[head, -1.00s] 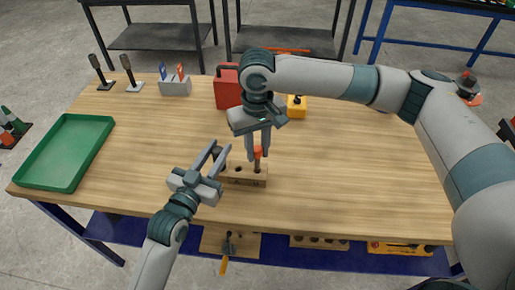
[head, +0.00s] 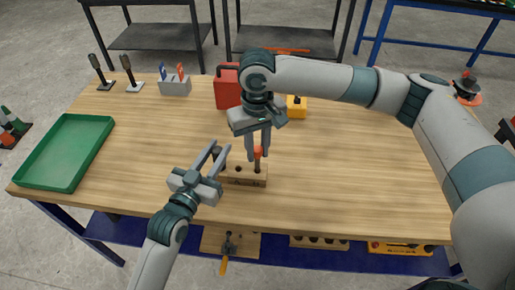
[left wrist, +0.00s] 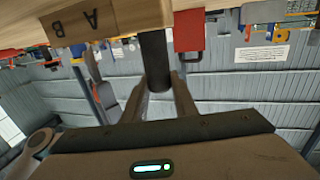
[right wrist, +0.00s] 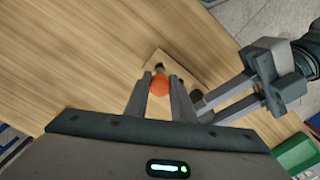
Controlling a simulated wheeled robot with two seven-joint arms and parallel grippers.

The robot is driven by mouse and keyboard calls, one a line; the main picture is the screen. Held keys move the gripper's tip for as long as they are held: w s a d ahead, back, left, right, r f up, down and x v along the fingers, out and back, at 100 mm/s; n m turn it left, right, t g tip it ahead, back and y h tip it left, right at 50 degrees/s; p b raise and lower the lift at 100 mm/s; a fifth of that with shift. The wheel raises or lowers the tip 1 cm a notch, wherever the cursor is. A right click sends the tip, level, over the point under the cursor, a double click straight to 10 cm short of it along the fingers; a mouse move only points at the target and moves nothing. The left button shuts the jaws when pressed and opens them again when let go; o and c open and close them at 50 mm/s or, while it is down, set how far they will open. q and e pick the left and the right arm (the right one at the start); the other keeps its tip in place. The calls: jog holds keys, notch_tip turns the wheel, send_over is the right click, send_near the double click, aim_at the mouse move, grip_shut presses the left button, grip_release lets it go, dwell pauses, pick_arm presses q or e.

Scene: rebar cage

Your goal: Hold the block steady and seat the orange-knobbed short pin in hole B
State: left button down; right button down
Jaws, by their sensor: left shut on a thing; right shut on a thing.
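The light wooden block (head: 245,178) lies near the front middle of the table, with an open hole near its middle. Its face shows the letters A and B in the left wrist view (left wrist: 85,24). My left gripper (head: 221,152) is shut on a dark upright post (left wrist: 154,62) at the block's left end. My right gripper (head: 258,145) points down, shut on the orange knob (right wrist: 159,87) of the short pin (head: 257,164). The pin's dark shaft stands upright at the block's right hole, on the B side. I cannot tell how deep it sits.
A green tray (head: 103,124) lies at the left. A grey holder (head: 175,88) with blue and red handles, a red case (head: 226,94) and a yellow item (head: 297,107) stand at the back. Two dark-handled tools (head: 127,70) stand at the back left. The table's right side is clear.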

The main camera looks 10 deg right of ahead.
aim_at(257, 168)
jog(key=shift+f, duration=2.1)
jog(key=c, duration=1.4)
grip_release()
jog(key=shift+c, duration=0.2)
notch_tip(257, 168, up, 12)
